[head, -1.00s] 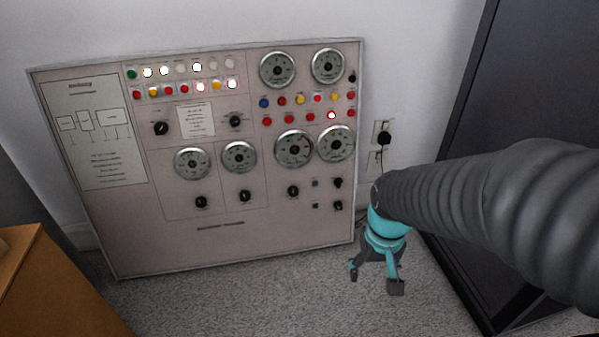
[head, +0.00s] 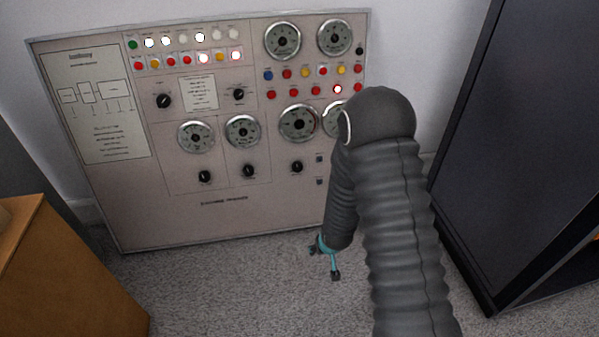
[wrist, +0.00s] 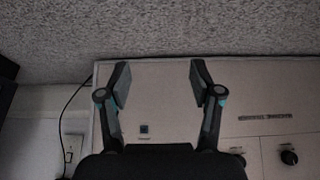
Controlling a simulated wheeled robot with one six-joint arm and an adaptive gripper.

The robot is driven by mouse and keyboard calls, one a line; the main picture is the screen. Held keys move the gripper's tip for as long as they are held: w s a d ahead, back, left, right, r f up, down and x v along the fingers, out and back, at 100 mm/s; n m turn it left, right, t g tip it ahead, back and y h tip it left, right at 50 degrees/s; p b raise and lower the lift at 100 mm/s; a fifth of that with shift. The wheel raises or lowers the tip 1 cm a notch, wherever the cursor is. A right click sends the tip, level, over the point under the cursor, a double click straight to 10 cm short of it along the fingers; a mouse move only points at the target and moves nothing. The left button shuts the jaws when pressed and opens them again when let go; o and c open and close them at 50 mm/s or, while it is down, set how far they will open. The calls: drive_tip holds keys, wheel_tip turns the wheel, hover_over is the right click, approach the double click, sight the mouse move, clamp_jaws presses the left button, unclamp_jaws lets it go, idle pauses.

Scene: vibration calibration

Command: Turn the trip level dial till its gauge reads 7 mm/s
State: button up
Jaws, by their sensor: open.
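A beige control panel (head: 230,228) leans against the wall. Three black dials (head: 204,176) (head: 249,170) (head: 297,166) sit in its lower row, under round gauges (head: 196,136) (head: 243,130) (head: 299,123). A fourth gauge (head: 337,118) is partly hidden by my arm. The labels and readings are too small to read, so I cannot tell which dial is trip level. My gripper (head: 324,263) is open and empty, low near the panel's bottom right corner. In the wrist view, my gripper (wrist: 160,74) has its fingers apart, with a black dial (wrist: 289,157) at lower right.
Two more gauges (head: 283,40) (head: 335,37), lit lamps and coloured buttons fill the panel's upper part. A dark cabinet (head: 490,140) stands close on the right, a wooden box (head: 60,270) at lower left. Grey carpet (head: 240,295) lies free in front. A cable (wrist: 70,100) hangs beside the panel.

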drive_tip(key=w+a+f+t, duration=0.2)
drive_tip(key=w+f, duration=0.1)
drive_tip(key=f, duration=0.1)
drive_tip(key=t+y, duration=0.4)
drive_tip(key=t, duration=0.7)
approach(299, 168)
drive_tip(key=x, duration=0.8)
drive_tip(key=shift+w+a, duration=0.3)
drive_tip(key=shift+w, duration=0.05)
drive_tip(key=c, duration=1.1)
drive_tip(key=shift+d, duration=0.15)
drive_tip(key=shift+c, duration=0.2)
